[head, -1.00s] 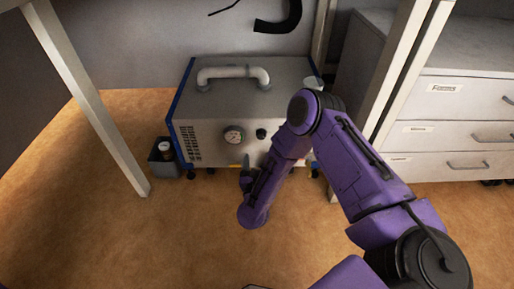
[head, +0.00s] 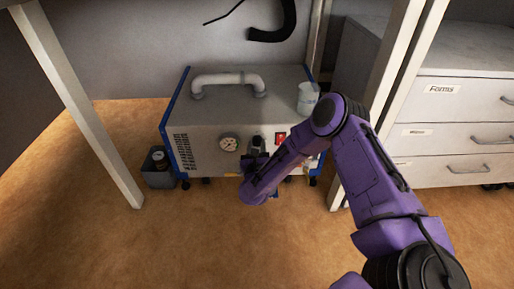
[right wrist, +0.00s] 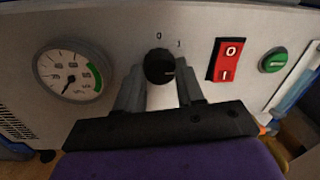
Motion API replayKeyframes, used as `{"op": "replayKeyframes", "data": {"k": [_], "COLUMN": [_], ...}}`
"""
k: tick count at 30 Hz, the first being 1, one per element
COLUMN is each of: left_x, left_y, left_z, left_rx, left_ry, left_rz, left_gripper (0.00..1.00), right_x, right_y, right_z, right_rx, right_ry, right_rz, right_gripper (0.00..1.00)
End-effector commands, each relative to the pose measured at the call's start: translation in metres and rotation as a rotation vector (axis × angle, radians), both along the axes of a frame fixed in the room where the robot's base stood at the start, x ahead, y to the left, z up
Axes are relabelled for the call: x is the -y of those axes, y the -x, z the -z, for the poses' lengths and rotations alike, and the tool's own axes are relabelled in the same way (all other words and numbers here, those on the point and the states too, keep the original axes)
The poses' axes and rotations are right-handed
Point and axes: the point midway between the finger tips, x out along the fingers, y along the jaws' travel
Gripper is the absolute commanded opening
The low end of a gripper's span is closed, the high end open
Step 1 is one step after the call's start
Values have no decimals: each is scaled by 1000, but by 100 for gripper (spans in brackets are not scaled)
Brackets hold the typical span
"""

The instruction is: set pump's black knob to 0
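The pump (head: 205,115) is a grey box with blue edges on the floor under the table. Its black knob (right wrist: 158,67) shows in the right wrist view, with the marks "0" (right wrist: 158,37) above it and "1" (right wrist: 178,43) to the upper right. A small pale mark on the knob seems to face right, not the 0. My right gripper (head: 257,147) is at the pump's front; in the right wrist view its open fingers (right wrist: 159,80) stand on either side of the knob's lower part. Contact cannot be told. My left gripper is not in view.
A pressure gauge (right wrist: 73,75) is left of the knob; a red switch (right wrist: 229,60) and a green knob (right wrist: 273,60) are right. A white cup (head: 308,97) is on the pump.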

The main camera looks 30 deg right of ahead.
Motion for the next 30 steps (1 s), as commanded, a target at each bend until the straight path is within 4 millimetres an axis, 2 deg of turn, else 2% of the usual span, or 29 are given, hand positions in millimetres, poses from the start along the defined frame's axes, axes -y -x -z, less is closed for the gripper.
{"op": "replayKeyframes", "data": {"k": [14, 30], "left_x": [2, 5], "left_y": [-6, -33], "left_z": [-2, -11], "left_rx": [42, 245], "left_ry": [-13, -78], "left_rz": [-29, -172], "left_gripper": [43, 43], "right_x": [0, 0], "right_y": [1, 2], "right_z": [0, 0], "right_rx": [-55, -307], "right_ry": [88, 498], "right_rz": [1, 0], "right_gripper": [7, 7]}}
